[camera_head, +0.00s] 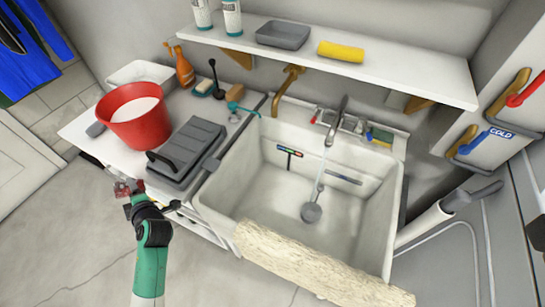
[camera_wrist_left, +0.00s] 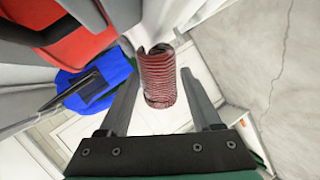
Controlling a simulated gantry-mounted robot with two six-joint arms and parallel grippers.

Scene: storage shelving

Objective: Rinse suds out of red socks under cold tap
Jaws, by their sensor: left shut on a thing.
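My left gripper (camera_head: 128,187) is over the floor, in front of the white counter and left of the sink (camera_head: 238,190). It is shut on a red ribbed bundle, the red socks (camera_wrist_left: 160,78), which shows between the fingers in the left wrist view. I cannot make out suds on it. The chrome tap (camera_head: 341,108) stands at the sink's back. A thin stream of water (camera_head: 320,178) falls from it toward the grey drain (camera_head: 311,212). A blue handle marked COLD (camera_head: 488,138) is on the right wall. My right gripper is not in view.
A red bucket (camera_head: 138,125) with pale contents and a dark grey case (camera_head: 187,152) stand on the counter. A cream roll (camera_head: 310,268) lies along the sink's front rim. A shelf (camera_head: 380,70) overhangs the back. The basin's middle is clear.

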